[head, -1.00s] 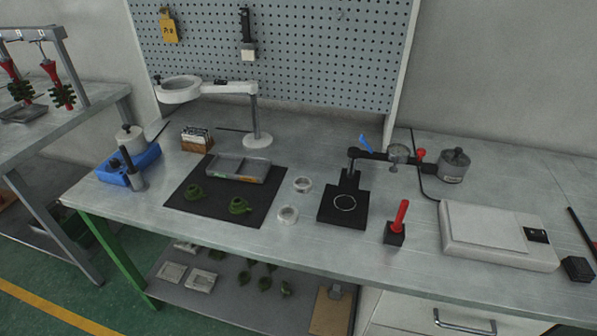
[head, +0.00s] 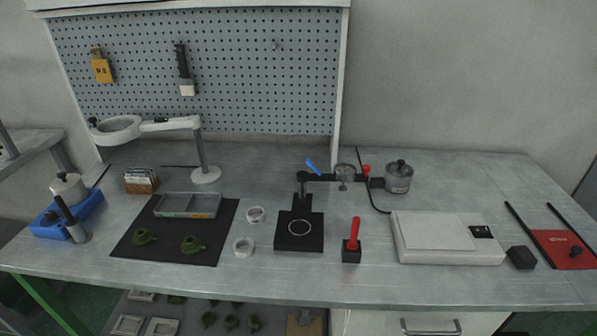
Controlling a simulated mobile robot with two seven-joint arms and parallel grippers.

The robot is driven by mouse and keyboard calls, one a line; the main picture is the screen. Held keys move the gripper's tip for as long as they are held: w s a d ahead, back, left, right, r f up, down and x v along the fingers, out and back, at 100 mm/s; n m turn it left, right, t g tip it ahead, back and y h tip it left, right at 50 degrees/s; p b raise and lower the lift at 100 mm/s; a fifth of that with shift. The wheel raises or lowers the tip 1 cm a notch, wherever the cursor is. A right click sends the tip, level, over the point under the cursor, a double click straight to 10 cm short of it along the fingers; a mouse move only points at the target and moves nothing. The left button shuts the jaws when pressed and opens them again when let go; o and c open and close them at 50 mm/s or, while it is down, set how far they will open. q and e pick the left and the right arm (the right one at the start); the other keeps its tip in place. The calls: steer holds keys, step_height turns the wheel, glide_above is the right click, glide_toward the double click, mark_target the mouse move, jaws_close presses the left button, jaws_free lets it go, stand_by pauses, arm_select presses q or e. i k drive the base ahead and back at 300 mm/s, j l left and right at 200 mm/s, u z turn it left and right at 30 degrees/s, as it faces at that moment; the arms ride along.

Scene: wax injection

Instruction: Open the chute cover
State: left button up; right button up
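Neither of my grippers is in the head view.
A white flat machine (head: 447,238) and a small black block (head: 521,257) stand left of the red plate. A red-handled tool (head: 353,236) sits in a black holder. A black stand (head: 299,231) with a swing arm is mid-bench. A dark mat (head: 150,250) holds green pieces.

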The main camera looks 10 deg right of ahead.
mark_target(565, 248)
steer(key=j+z, duration=0.15)
steer(key=z, duration=1.95)
steer(key=l, duration=0.05)
